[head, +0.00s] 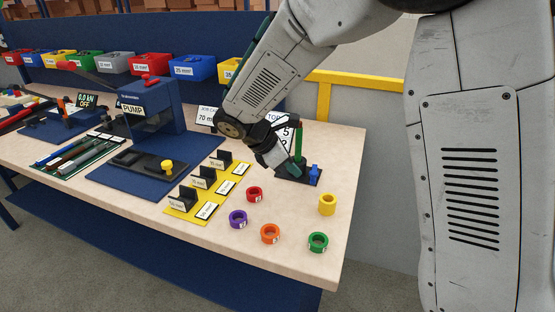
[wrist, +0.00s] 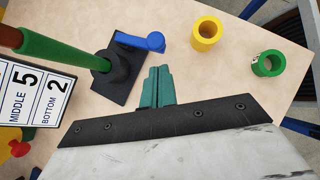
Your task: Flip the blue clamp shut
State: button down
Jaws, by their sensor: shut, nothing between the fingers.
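The blue clamp (head: 314,173) is on a black base plate (head: 290,179) near the right end of the bench. In the wrist view the clamp (wrist: 138,40) is a blue arm with a rounded end, reaching out past the edge of the plate (wrist: 126,85). A green rod (wrist: 55,48) rises from a black collar on the same plate. My gripper (wrist: 157,72) has its teal fingers together and empty, beside the plate and apart from the clamp in the wrist picture. In the head view my gripper (head: 294,166) partly covers the plate.
Red, purple, orange, green and yellow rings (head: 327,204) lie on the bench in front of the plate. A number sign (wrist: 30,95) stands close by the rod. Yellow label stands (head: 203,180) and a blue pump press (head: 150,110) are to the left.

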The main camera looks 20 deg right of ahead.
aim_at(314, 171)
jog(key=shift+d+f, duration=0.25)
jog(key=shift+d, duration=0.9)
